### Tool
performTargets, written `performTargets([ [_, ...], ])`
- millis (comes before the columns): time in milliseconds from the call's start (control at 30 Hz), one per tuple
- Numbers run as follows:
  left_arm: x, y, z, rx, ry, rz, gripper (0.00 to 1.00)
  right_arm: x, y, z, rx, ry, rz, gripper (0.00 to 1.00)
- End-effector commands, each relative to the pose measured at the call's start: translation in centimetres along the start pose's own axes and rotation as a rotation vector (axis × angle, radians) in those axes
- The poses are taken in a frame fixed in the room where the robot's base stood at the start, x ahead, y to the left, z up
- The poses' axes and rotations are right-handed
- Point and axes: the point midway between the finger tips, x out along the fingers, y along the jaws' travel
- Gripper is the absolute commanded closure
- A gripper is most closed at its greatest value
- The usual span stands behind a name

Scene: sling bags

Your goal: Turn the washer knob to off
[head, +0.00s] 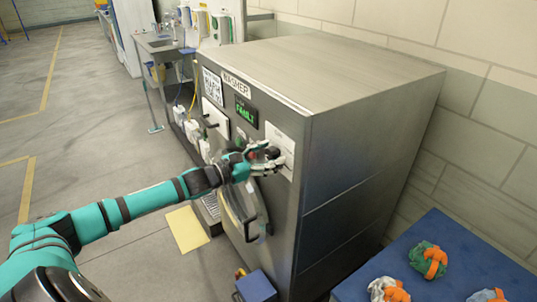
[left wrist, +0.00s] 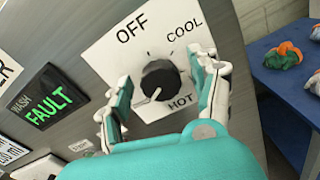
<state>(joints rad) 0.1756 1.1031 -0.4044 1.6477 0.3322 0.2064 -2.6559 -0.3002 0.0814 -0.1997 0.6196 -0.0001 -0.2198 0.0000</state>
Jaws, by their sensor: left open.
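The washer (head: 345,150) is a large steel box in the head view. Its black round knob (left wrist: 160,80) sits on a white plate (left wrist: 102,52) marked OFF at upper left, COOL at upper right and HOT at lower right. A white mark shows on the knob's lower part, away from OFF. My left gripper (head: 268,158) is at the plate, and in the left wrist view (left wrist: 158,84) its open fingers stand on either side of the knob, with gaps visible. In the head view the gripper hides the knob. My right gripper is out of view.
A display (left wrist: 46,96) beside the plate reads WASH FAULT. A door handle (head: 250,222) sticks out below the gripper. A blue table (head: 450,252) with bundled cloth bags (head: 428,260) stands at right. A yellow sheet (head: 187,229) lies on the floor; floor at left is clear.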

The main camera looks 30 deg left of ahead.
Motion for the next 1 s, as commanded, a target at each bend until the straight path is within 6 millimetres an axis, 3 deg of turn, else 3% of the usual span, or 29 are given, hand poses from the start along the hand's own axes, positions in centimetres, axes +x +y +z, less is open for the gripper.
performTargets([
  [67, -0.01, -0.01, -0.01, 0.0, 0.0, 0.0, 0.39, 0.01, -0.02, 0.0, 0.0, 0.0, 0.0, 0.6],
  [467, -0.02, -0.02, 0.01, 0.0, 0.0, 0.0, 0.92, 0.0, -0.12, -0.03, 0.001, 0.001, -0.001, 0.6],
  [767, -0.02, -0.03, -0.04, -0.031, -0.001, 0.0, 0.93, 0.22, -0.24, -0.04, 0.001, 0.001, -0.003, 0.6],
  [1000, -0.02, 0.05, -0.1, -0.159, -0.002, 0.001, 0.93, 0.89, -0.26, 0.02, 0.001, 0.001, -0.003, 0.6],
])
